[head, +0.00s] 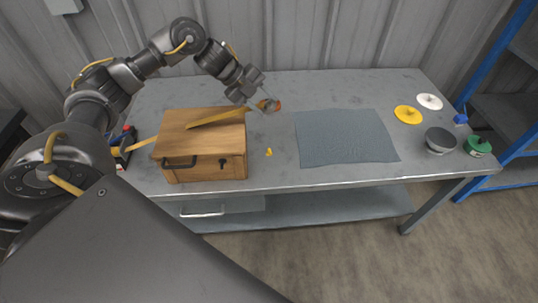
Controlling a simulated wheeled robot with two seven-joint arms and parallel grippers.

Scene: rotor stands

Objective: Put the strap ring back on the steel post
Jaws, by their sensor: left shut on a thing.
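A yellow strap (215,118) runs from the left end of the bench, over the wooden chest's lid, up toward my left gripper. My left gripper (268,105) is beyond the chest's back right corner, shut on the strap ring at the strap's end. The ring itself is mostly hidden by the fingers. A small orange-brown piece shows at the fingertips; I cannot tell what it is. The wooden chest (225,166) stands shut, with a black handle and a dark latch on its front. I cannot make out the steel post. My right gripper is not in view.
A grey-blue mat (345,136) lies mid-bench. A small yellow piece (268,152) lies between chest and mat. Yellow (408,115) and white (429,101) discs, a grey round container (440,141) and a green one (478,146) stand right. A blue shelf rack (500,90) is beyond.

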